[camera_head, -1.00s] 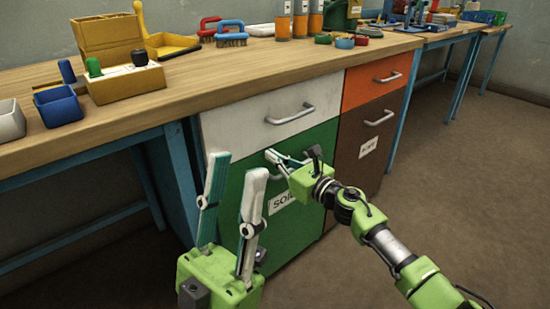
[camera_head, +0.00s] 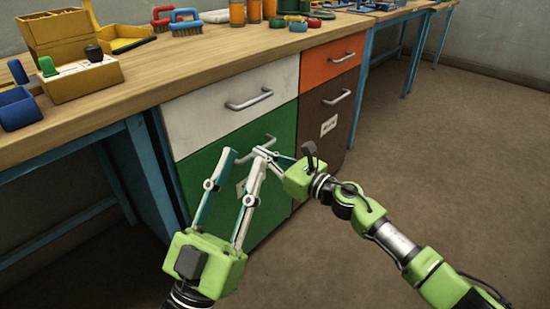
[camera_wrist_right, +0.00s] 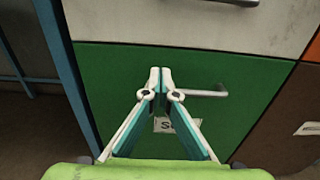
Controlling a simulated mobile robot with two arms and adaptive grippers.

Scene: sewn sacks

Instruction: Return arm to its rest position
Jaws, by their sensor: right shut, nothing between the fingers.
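My right gripper (camera_head: 258,150) comes in from the right in the head view, at the green drawer (camera_head: 190,180) and close to its metal handle (camera_head: 268,139). In the right wrist view the same gripper (camera_wrist_right: 160,72) has its fingertips together with nothing between them. The handle (camera_wrist_right: 205,93) there is just to the right of the fingertips. I cannot tell whether they touch. The drawer front looks flush with its neighbours. My left gripper (camera_head: 244,156) points up in the foreground with its fingers apart and empty, partly covering the drawer and its label.
A white drawer (camera_head: 215,113) sits above the green one, with an orange drawer (camera_head: 318,64) and a brown drawer (camera_head: 345,115) to the right. The wooden worktop (camera_head: 150,75) holds brushes, bins and jars. The floor (camera_head: 450,150) on the right is clear.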

